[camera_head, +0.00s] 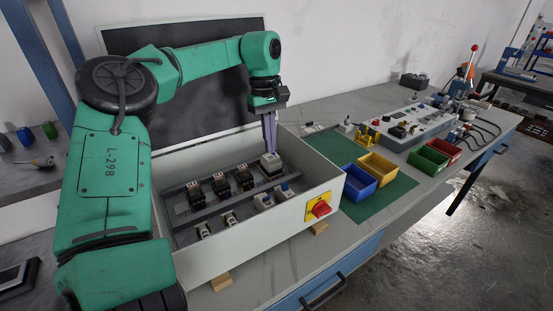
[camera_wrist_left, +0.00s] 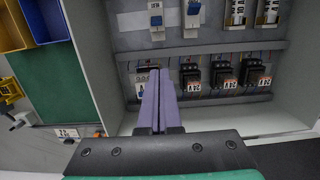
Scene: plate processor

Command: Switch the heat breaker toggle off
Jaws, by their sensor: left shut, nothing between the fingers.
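An open grey electrical box (camera_head: 165,163) holds breakers on rails. Several black breakers with pale labels (camera_head: 219,186) sit in its back row, and a pale device (camera_head: 270,163) ends that row at the right. Two white modules with blue toggles (camera_head: 264,200) sit in the front row, also seen in the wrist view (camera_wrist_left: 156,20). Contact is unclear.
The box walls rise around the breakers. Blue (camera_head: 357,184) and yellow (camera_head: 378,168) bins stand on a green mat right of the box. A dark panel stands behind.

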